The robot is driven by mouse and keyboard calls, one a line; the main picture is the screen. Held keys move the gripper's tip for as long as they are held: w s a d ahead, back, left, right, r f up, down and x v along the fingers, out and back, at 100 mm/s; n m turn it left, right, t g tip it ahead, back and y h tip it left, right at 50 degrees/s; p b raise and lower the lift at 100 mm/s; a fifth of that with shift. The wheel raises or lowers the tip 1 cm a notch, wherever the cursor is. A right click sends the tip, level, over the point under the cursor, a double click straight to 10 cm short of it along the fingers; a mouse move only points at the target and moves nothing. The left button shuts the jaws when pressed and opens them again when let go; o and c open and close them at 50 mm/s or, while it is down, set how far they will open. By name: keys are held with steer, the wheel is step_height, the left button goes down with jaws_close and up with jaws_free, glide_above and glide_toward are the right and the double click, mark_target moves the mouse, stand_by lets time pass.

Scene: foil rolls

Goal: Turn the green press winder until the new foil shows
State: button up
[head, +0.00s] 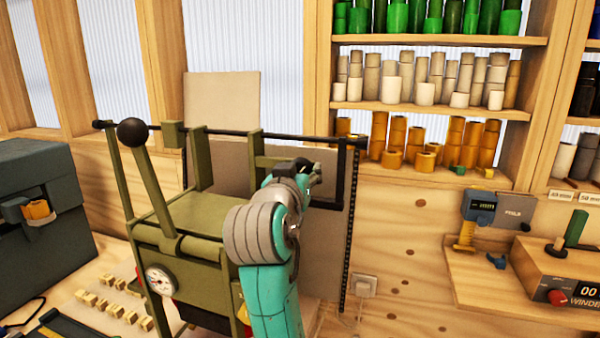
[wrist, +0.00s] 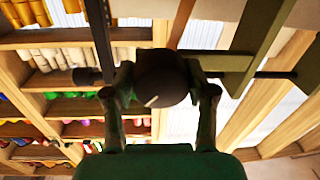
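The green press (head: 200,215) stands in the middle of the head view, with a ball-topped lever (head: 132,132) on its left. A dark rod runs along its top, and a dark crank (head: 340,185) hangs from the rod's right end. My gripper (head: 312,172) is at this crank. In the wrist view, a dark round knob (wrist: 162,78) sits between the fingers of my gripper (wrist: 160,92). Both fingers appear to touch its sides. A dark crank arm (wrist: 100,40) and a green press bar (wrist: 245,40) show beyond. The foil on the press cannot be made out.
Shelves (head: 440,115) of green, pale and gold foil rolls stand behind at the right. A side bench (head: 480,290) at the right holds a winder box (head: 560,275) and a gauge (head: 480,207). A dark case (head: 40,225) stands at the left. Small blocks (head: 120,308) lie before the press.

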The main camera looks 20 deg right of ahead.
steer(key=c, duration=0.4)
steer(key=shift+m, duration=0.3)
steer(key=m, duration=0.4)
steer(key=shift+m+h, duration=0.3)
steer(key=o, duration=1.1)
steer(key=shift+o, duration=0.2)
steer(key=shift+s+a, duration=0.1)
